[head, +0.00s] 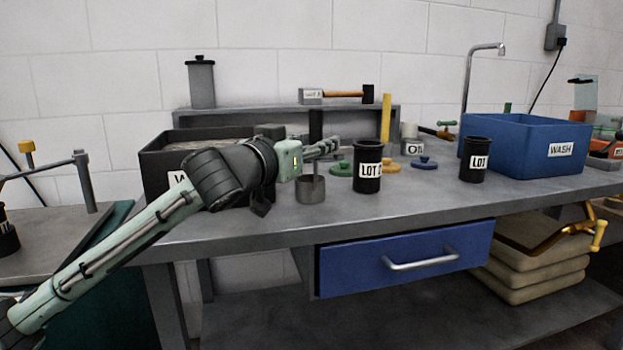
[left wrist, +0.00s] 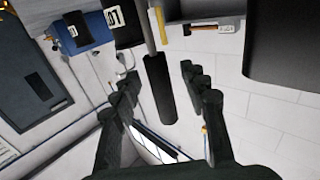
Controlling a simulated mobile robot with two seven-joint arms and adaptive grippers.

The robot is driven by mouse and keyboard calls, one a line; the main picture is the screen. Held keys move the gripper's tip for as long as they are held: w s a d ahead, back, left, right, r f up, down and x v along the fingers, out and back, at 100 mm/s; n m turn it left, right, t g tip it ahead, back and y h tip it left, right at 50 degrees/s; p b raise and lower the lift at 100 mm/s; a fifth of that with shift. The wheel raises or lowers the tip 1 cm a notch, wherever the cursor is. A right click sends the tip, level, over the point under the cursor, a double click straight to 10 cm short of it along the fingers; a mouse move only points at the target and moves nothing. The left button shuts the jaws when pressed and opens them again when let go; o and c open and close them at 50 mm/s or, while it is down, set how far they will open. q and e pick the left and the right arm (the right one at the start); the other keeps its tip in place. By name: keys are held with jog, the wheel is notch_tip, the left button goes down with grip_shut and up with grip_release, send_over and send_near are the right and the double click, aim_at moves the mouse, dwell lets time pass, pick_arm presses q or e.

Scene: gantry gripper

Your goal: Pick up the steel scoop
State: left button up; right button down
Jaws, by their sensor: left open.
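The steel scoop (head: 311,189) stands upright on the bench, its grey cup at the bottom and its black grip (head: 316,124) pointing up. My left gripper (head: 326,148) reaches in from the left at the height of the scoop's handle and partly covers it. In the left wrist view, which is upside down, the black grip (left wrist: 160,90) shows between the two spread fingers, with the steel rod above it in the picture. The fingers are open, with a visible gap on the right side of the grip. My right gripper is not in view.
A black LOT jar (head: 367,168) stands just right of the scoop, with green and yellow discs behind. A dark bin (head: 160,160) is left, partly behind my arm. A blue WASH bin (head: 520,145) and a second LOT jar (head: 473,160) are right. A raised shelf (head: 240,121) runs behind.

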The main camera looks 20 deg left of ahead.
pick_arm(q)
jog(key=shift+w+d, duration=0.1)
jog(key=shift+w, duration=0.25)
jog(key=shift+c, duration=0.5)
grip_shut()
jog(key=shift+r, duration=0.1)
